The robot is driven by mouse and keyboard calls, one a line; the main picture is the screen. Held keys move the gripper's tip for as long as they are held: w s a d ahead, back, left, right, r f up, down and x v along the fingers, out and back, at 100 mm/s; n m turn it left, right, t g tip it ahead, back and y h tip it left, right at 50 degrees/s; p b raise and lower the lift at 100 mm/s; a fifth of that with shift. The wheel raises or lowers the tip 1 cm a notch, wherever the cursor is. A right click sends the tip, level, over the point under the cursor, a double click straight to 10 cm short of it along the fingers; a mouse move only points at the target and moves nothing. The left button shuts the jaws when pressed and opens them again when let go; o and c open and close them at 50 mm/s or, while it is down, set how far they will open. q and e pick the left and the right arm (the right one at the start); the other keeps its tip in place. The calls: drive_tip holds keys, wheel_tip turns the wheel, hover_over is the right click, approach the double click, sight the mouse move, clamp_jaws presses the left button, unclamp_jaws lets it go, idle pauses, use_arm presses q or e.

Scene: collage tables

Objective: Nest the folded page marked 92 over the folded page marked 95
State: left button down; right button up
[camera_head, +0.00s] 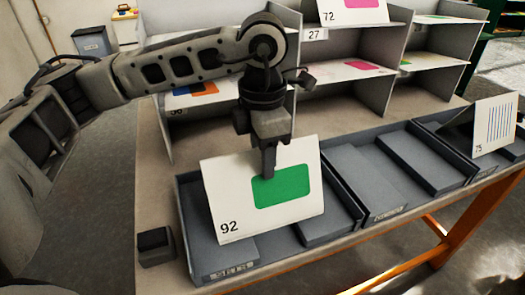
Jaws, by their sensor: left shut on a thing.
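The folded page marked 92 (283,188) is white with a green block. It tilts over the front-left tray in the head view. My left gripper (268,170) comes down from above and is shut on its upper part. No page that I can read as 95 is in view. A folded page at the far right (494,123), with blue stripes, seems to read 75; it stands like a tent on the right tray. My right gripper is not in view.
Grey trays (412,210) line the table's front edge; the left one has a label that seems to read SETS. A small dark block (155,246) sits left of them. Behind are grey shelves (375,88) with coloured pages, one marked 72 (352,11).

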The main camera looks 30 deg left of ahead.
use_arm(q)
drive_tip(key=shift+f, duration=0.1)
drive_tip(key=c, duration=0.7)
unclamp_jaws()
drive_tip(key=shift+c, duration=0.2)
wheel_tip(320, 180, up, 16)
drive_tip(key=p, duration=0.2)
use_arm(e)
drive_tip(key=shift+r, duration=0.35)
use_arm(q)
drive_tip(key=shift+f, duration=0.1)
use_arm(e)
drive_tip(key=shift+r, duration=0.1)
